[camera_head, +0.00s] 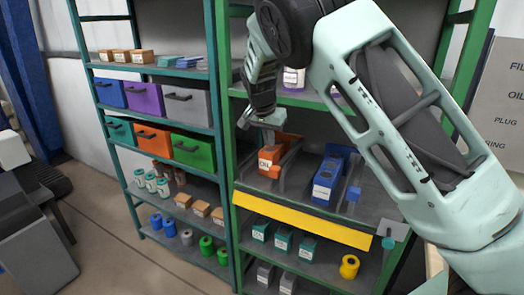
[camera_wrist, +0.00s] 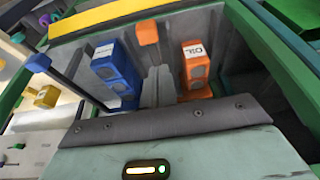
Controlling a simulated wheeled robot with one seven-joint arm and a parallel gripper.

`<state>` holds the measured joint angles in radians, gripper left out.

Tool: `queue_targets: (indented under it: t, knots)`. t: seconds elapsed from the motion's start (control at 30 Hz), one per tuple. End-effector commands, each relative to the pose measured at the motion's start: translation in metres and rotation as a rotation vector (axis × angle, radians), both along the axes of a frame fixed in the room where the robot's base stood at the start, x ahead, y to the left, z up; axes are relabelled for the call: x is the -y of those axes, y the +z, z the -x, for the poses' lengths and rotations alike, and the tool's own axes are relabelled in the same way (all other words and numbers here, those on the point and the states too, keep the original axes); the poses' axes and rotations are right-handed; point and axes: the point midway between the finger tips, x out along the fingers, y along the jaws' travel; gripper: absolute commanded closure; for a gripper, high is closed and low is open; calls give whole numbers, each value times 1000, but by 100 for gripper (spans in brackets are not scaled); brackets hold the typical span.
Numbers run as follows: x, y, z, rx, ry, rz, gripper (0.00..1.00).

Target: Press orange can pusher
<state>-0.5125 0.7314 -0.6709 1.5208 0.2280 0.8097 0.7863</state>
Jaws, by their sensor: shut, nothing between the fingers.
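My gripper (camera_head: 262,119) is shut and empty, just above the orange can (camera_head: 270,160) on the shelf. Its closed fingers show in the wrist view (camera_wrist: 158,86), between the orange can (camera_wrist: 196,70) and the blue can (camera_wrist: 115,68). The orange can pusher (camera_wrist: 148,33) is an orange block just beyond the fingertips in the wrist view. I cannot tell whether they touch. In the head view I cannot clearly separate the pusher from the can and gripper.
A blue can (camera_head: 328,180) and a blue pusher handle (camera_head: 354,193) stand to the right. A yellow strip (camera_head: 300,220) edges the shelf front. A green post (camera_head: 222,110) rises left of the orange can. Shelves above and below hold boxes.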

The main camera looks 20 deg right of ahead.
Motion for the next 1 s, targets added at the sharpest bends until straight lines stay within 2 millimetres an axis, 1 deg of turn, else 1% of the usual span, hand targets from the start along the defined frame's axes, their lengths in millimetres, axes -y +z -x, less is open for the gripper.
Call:
queue_targets:
  t: [0.33, 0.47, 0.57, 0.8, 1.0]
  knots:
    - [2, 1, -2, 4, -6, 5, 100]
    - [3, -3, -2, 1, -6, 4, 100]
    - [7, -13, -4, -1, -7, 6, 100]
    - [18, -53, -13, -1, -7, 5, 100]
    - [25, -80, -19, 1, -6, 4, 100]
